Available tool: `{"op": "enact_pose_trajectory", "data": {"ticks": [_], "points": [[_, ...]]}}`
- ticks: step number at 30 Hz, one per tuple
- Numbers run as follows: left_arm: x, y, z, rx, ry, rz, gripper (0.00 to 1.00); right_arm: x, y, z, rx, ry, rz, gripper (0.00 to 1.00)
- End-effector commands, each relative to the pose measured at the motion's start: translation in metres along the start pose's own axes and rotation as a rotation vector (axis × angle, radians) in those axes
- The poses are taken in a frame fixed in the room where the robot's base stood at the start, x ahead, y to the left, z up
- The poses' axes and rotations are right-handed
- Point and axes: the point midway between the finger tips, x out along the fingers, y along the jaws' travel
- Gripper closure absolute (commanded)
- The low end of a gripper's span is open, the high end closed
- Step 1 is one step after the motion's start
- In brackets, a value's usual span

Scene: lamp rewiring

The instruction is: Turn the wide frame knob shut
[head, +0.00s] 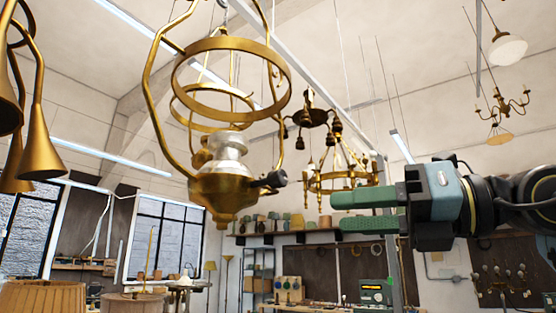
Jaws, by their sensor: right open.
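A hanging brass lamp frame (162,105) with wide rings fills the upper middle of the head view. A brass font (222,193) with a silvery upper part hangs in it. A dark knob (272,180) sticks out from the right side of the font; I take it to be the wide frame knob. How far it is turned cannot be told. My right gripper (338,212) comes in from the right, with its green fingers parted and pointing left. It is empty, to the right of the knob and slightly lower in the picture, apart from it. My left gripper is out of view.
Brass chandeliers (340,180) hang behind the gap between knob and gripper. Brass cone shades (38,150) hang at the far left. A pleated shade (42,298) stands at lower left. A shelf (300,233) with shades runs along the back wall.

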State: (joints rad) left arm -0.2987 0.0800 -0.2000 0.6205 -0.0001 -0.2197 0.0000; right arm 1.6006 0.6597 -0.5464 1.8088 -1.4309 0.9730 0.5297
Motion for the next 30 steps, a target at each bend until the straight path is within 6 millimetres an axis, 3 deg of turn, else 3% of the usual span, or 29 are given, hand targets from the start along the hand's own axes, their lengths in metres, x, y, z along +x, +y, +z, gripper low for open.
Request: {"op": "enact_pose_trajectory", "data": {"ticks": [1,4,11,17,30], "points": [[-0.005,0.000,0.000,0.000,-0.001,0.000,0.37,-0.009,0.025,0.010,-0.103,0.005,-0.049,0.57],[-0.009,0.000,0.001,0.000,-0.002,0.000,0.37,-0.022,0.053,0.018,-0.239,0.003,-0.133,0.57],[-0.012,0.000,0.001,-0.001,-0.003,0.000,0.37,-0.032,0.076,0.025,-0.361,-0.010,-0.220,0.57],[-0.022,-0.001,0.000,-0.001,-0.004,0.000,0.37,-0.006,0.071,0.027,-0.363,-0.008,-0.220,0.57],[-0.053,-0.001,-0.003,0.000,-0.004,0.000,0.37,0.078,0.053,0.032,-0.360,-0.009,-0.218,0.57]]}}
